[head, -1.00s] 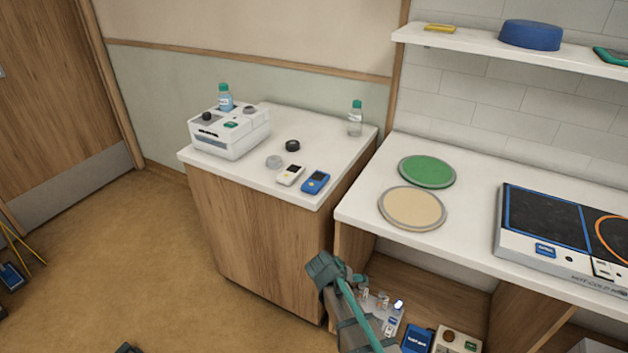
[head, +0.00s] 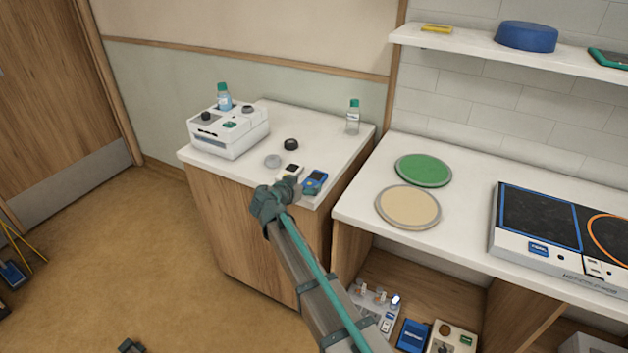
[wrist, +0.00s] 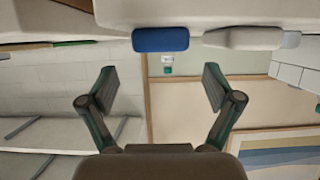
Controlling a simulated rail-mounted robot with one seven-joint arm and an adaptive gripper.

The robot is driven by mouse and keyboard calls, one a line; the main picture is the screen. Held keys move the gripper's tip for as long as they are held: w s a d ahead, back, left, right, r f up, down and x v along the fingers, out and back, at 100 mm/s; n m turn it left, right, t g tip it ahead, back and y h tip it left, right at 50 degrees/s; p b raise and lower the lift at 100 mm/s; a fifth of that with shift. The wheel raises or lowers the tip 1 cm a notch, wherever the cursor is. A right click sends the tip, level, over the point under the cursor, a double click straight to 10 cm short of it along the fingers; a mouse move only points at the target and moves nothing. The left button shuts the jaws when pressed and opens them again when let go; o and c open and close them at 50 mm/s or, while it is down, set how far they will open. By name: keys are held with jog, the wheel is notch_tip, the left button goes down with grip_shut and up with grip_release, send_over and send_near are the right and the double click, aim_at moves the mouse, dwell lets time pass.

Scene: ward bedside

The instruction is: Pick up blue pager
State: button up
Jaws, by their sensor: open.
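The blue pager (head: 315,181) lies near the front right corner of the white cabinet top, to the right of a white pager (head: 290,172). My gripper (head: 287,188) is at the cabinet's front edge in the head view, just left of the blue pager and partly over the white one. In the wrist view the image is upside down. There the gripper (wrist: 150,90) is open and empty, its fingers spread. The blue pager (wrist: 160,39) shows ahead between and beyond the fingertips, with the white pager (wrist: 243,39) beside it to the right.
A white device (head: 229,132) with a bottle in it stands at the cabinet's back left. A clear bottle (head: 353,117) stands at the back right. A black cap (head: 291,144) and a grey disc (head: 273,161) lie mid-top. A counter with a green plate (head: 423,170) adjoins at right.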

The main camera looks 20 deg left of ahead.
aim_at(313, 180)
jog(key=shift+x, duration=0.75)
jog(key=shift+w+f+p, duration=0.1)
jog(key=shift+w+p, duration=0.45)
jog(key=shift+p, duration=0.1)
jog(key=p+x, duration=0.1)
jog(key=x, duration=0.2)
jog(key=shift+w+f+p, duration=0.2)
jog(key=shift+p, duration=0.15)
jog(key=shift+w+f, duration=0.2)
jog(key=shift+f, duration=0.05)
jog(key=c, duration=1.3)
jog(key=shift+r, duration=0.15)
